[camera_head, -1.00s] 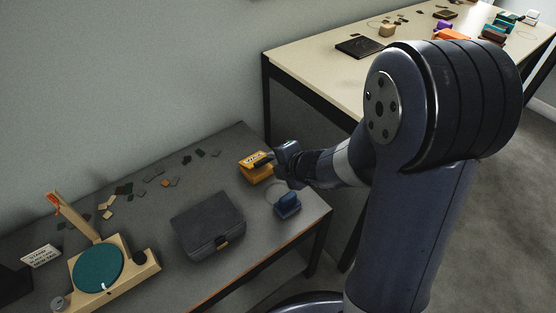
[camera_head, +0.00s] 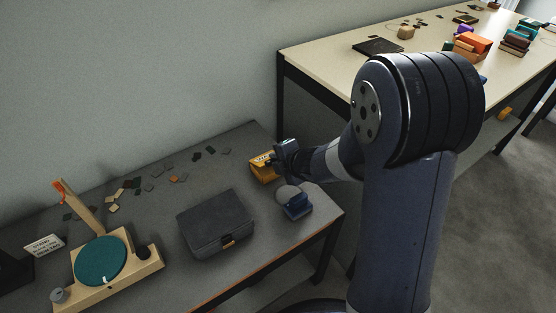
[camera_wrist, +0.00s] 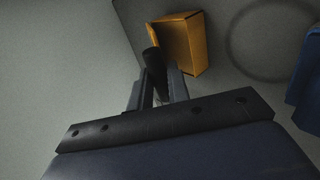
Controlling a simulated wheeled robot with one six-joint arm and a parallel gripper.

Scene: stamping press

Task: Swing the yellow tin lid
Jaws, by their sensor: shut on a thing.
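The yellow tin (camera_head: 262,169) stands near the far right part of the grey table, with a pale label on its top. My gripper (camera_head: 281,153) is at the tin's right side. In the wrist view, the tin (camera_wrist: 183,42) is just beyond my gripper (camera_wrist: 155,88), with a thin yellow edge standing at its left. My fingers are shut on a dark bar (camera_wrist: 154,68) that reaches to the tin's near left side. I cannot tell whether this bar is fixed to the lid. My gripper hides part of the tin in the head view.
A dark grey case (camera_head: 215,222) lies nearer the front. A wooden press with a teal disc (camera_head: 100,261) stands at the left. Small flat pieces (camera_head: 133,184) are scattered behind. A pale table (camera_head: 340,62) stands at the back right.

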